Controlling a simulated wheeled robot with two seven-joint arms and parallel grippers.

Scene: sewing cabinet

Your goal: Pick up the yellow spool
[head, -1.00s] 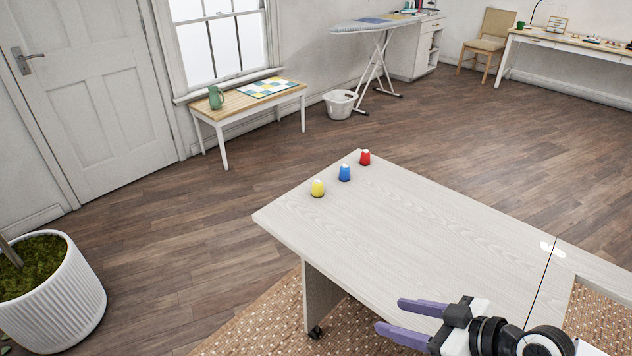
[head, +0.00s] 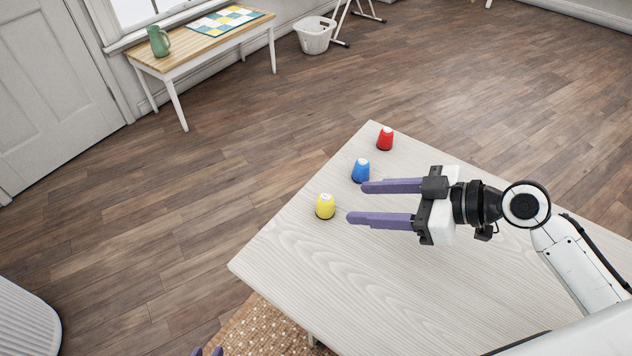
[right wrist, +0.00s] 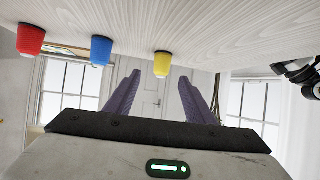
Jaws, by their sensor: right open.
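The yellow spool (head: 325,207) stands upright on the pale table, nearest of three spools to the table's front-left edge. My right gripper (head: 358,203) is open and empty, its purple fingers pointing left. The fingertips are just short of the yellow spool, apart from it. In the right wrist view, which is upside down, the yellow spool (right wrist: 162,64) shows between the two fingers (right wrist: 158,85), beyond their tips. My left gripper (head: 207,351) shows only as purple tips at the bottom edge of the head view; its opening is unclear.
The blue spool (head: 361,170) stands close to the right gripper's upper finger; the red spool (head: 386,138) is farther back. The table top (head: 290,250) is otherwise clear. Its left edge runs close beside the spools. A side table (head: 190,60) stands off by the window.

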